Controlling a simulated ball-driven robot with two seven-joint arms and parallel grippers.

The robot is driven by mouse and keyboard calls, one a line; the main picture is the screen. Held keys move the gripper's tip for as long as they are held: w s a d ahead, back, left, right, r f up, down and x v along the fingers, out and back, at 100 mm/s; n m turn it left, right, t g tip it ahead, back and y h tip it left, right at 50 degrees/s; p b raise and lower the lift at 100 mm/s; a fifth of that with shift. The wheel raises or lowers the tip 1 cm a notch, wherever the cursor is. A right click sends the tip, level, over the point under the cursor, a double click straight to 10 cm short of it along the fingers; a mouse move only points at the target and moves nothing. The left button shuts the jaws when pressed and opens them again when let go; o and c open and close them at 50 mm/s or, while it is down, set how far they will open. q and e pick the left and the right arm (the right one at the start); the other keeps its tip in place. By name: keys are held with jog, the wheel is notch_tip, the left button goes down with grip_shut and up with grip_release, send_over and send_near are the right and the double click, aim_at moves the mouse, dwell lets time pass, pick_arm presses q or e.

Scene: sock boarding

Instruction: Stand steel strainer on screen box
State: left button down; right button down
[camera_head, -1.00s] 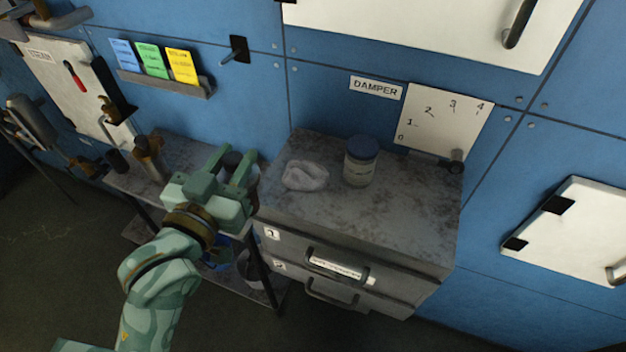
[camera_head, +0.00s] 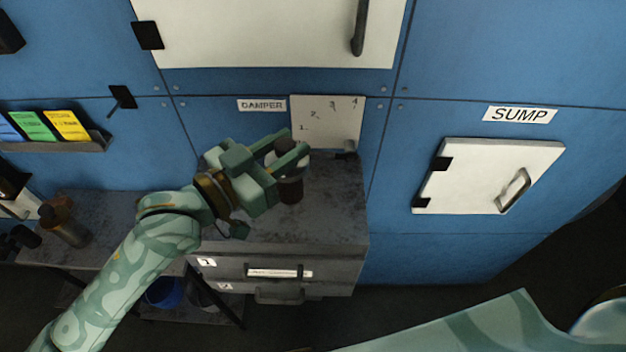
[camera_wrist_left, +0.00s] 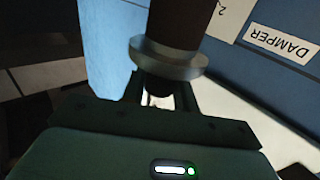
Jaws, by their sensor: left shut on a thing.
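My left gripper (camera_head: 292,155) is shut on what looks like the steel strainer (camera_head: 291,188). It has a dark round body and a paler metal rim, and the fingers partly cover it. In the left wrist view, the strainer's metal rim (camera_wrist_left: 168,62) and dark cylinder rise beyond the jaws, with a dark knob between the fingers. In the head view the gripper is in front of the grey drawer cabinet's top (camera_head: 335,205). I cannot tell whether the strainer touches that top. I cannot tell which thing is the screen box. My right gripper is out of view.
The DAMPER scale plate (camera_head: 325,120) is on the blue wall behind the gripper. A SUMP hatch (camera_head: 485,180) is at the right. A lower bench (camera_head: 115,250) with a brown-topped canister (camera_head: 65,222) is at the left. The cabinet top's right part looks clear.

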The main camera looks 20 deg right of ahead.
pick_arm(q)
jog(key=d+f+b, duration=0.2)
jog(key=d+f, duration=0.3)
jog(key=f, duration=0.4)
jog(key=shift+s+d+f, duration=0.15)
jog(key=shift+d, duration=0.2)
jog(key=shift+f, duration=0.1)
jog(key=c, duration=1.1)
grip_release()
jog(key=shift+f, duration=0.1)
